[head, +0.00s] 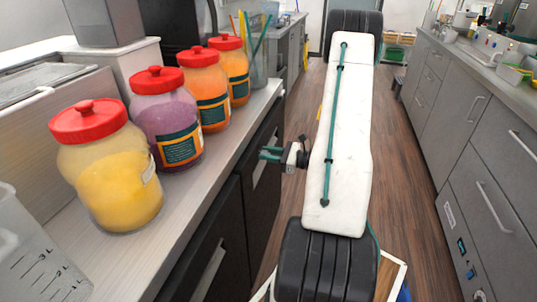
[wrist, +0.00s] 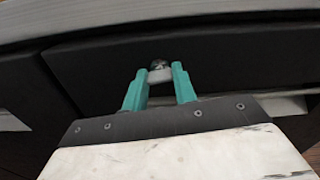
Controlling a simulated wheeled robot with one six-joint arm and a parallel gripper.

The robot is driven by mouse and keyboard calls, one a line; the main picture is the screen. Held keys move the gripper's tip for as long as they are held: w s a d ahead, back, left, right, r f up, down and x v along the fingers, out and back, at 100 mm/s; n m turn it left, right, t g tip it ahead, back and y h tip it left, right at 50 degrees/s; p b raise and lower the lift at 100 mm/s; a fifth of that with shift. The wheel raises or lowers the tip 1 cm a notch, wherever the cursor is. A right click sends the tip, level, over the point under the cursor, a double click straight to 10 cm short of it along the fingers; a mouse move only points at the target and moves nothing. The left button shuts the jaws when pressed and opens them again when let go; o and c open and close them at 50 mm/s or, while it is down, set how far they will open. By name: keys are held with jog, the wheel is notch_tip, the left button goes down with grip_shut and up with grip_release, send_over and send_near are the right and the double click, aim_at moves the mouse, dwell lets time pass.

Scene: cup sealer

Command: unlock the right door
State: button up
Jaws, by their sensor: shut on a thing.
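My gripper (wrist: 160,80) is at the dark cabinet door (wrist: 240,55) in the wrist view. Its green fingers are shut on a small pale piece (wrist: 159,76), which looks like the key or knob of the lock. The round metal lock (wrist: 158,63) sits just beyond the fingertips on the dark front. In the head view, my gripper (head: 268,154) reaches left to the dark fronts under the counter, and the lock is not clearly visible there. The turn angle of the lock is too small to tell.
The left counter (head: 190,210) holds several jars with red lids, such as a yellow one (head: 110,180) and a purple one (head: 168,125). A handle (head: 208,275) sticks out from a nearer dark front. Grey drawers (head: 480,150) line the right side. Wooden floor lies between.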

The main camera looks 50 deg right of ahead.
jog(key=shift+n, duration=8.2)
jog(key=o, duration=1)
jog(key=v, duration=0.7)
jog(key=shift+s, duration=0.4)
